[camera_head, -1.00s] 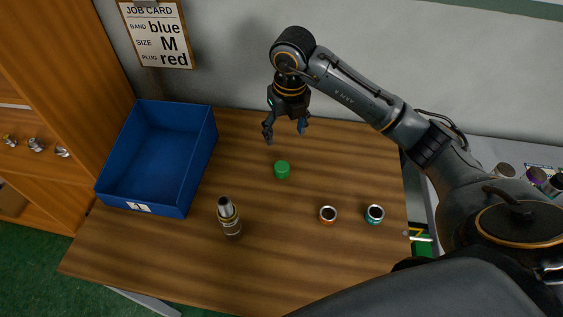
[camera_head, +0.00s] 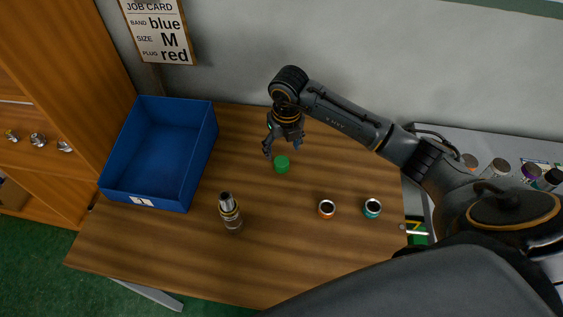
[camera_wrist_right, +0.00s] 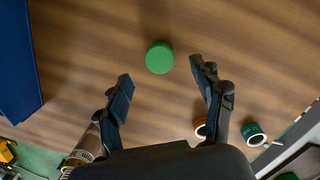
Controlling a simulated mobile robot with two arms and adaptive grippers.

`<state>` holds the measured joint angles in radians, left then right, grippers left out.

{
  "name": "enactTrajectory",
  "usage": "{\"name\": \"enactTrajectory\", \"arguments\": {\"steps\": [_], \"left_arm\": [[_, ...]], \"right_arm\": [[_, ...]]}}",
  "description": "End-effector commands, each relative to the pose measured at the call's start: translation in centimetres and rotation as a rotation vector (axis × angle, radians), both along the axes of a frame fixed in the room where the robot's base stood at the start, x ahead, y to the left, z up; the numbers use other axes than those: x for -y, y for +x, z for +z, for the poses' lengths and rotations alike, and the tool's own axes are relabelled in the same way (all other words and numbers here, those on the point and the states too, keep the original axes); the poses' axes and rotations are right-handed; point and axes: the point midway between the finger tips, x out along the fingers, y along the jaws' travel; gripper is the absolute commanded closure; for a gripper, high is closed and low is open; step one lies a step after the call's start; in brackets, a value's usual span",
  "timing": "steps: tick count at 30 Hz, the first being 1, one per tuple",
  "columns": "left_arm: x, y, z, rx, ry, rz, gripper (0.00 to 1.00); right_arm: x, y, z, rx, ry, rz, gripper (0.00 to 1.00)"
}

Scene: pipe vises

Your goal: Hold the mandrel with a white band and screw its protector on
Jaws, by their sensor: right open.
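A metal mandrel (camera_head: 230,212) stands upright on the wooden table, with pale and dark bands too small to tell apart; it shows partly in the right wrist view (camera_wrist_right: 88,146). A round green cap (camera_head: 282,164) stands on the table; it also shows in the right wrist view (camera_wrist_right: 159,57). My right gripper (camera_head: 282,150) is open and empty just above the green cap. In the right wrist view its fingers (camera_wrist_right: 161,76) are on either side of the cap, apart from it. My left gripper is not in view.
An orange-rimmed ring (camera_head: 327,209) and a teal ring (camera_head: 372,208) stand right of the mandrel. A blue bin (camera_head: 155,190) is at the left. A job card (camera_head: 158,30) reads blue, M, red. Several cylinders (camera_head: 497,168) stand on a grey surface at the right. The table's front is clear.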

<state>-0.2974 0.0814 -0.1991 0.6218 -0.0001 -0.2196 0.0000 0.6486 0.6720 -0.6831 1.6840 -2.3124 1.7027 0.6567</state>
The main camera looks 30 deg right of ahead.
Motion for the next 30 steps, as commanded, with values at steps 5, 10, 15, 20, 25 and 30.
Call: {"name": "enactTrajectory", "arguments": {"steps": [5, 10, 15, 20, 25, 30], "left_arm": [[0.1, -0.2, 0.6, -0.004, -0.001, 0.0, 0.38], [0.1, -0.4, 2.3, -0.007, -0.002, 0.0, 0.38], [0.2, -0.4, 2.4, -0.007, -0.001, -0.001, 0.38], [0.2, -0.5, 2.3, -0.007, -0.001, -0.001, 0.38], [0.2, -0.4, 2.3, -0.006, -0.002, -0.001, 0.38], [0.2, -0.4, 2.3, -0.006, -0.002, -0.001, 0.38]], "right_arm": [[0.0, 0.0, -0.5, -0.003, 0.0, -0.001, 0.32], [-0.2, -0.1, -3.0, -0.006, 0.001, -0.002, 0.32], [-0.2, 0.3, -4.9, -0.002, -0.001, -0.001, 0.32], [-0.2, 0.3, -5.2, 0.0, -0.001, 0.0, 0.32], [-0.2, 0.3, -5.2, 0.0, -0.001, 0.0, 0.32], [-0.2, 0.3, -5.1, 0.0, 0.0, 0.0, 0.59]]}}
